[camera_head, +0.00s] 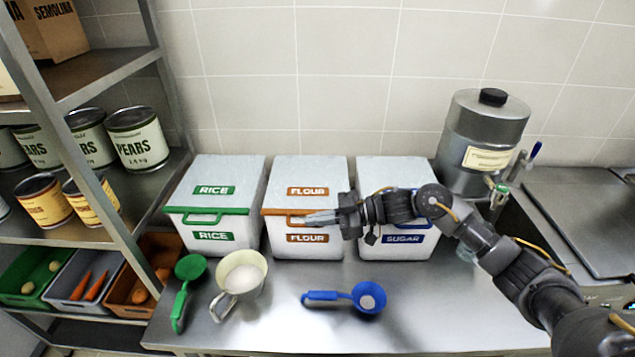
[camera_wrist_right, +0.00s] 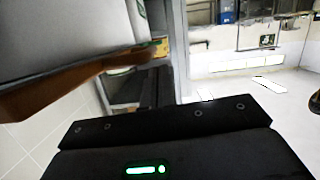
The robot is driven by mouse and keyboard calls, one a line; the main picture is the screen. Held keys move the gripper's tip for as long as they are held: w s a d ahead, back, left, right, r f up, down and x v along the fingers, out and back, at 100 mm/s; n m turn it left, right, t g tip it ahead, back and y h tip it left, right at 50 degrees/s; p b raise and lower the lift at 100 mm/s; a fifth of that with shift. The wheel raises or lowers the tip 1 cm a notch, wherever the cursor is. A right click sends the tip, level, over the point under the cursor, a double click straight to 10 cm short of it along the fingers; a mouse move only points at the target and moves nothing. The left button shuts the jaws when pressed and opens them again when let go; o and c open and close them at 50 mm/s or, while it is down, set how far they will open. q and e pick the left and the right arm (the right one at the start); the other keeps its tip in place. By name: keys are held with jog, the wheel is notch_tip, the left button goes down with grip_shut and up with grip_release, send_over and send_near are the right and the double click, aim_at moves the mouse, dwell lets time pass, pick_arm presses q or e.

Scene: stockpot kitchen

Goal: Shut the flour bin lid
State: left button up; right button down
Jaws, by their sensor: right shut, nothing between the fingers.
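The flour bin (camera_head: 290,240) is a white box with orange labels, standing between the rice bin and the sugar bin. Its white lid (camera_head: 308,170) lies flat across the top, level with the lids beside it, with no gap that I can see. The lid's orange front handle (camera_head: 275,212) is partly hidden by my right gripper (camera_head: 308,217). That gripper is shut and empty, its tips at the front edge of the lid; I cannot tell if they touch. In the right wrist view an orange-brown edge (camera_wrist_right: 60,88) shows close by. My left gripper is out of view.
The rice bin (camera_head: 225,175) and sugar bin (camera_head: 400,170) flank the flour bin. A green scoop (camera_head: 185,280), a cup of white powder (camera_head: 240,275) and a blue scoop (camera_head: 360,297) lie in front. A steel dispenser (camera_head: 480,130) stands right; a shelf (camera_head: 130,180) stands left.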

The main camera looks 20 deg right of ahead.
pick_arm(q)
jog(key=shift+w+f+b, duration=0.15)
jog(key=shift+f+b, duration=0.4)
jog(key=shift+b, duration=0.6)
pick_arm(e)
jog(key=s+d+r, duration=0.3)
jog(key=d+r, duration=0.2)
jog(key=d, duration=0.4)
jog(key=shift+s+r, duration=0.15)
jog(key=shift+s, duration=0.15)
jog(key=shift+d, duration=0.15)
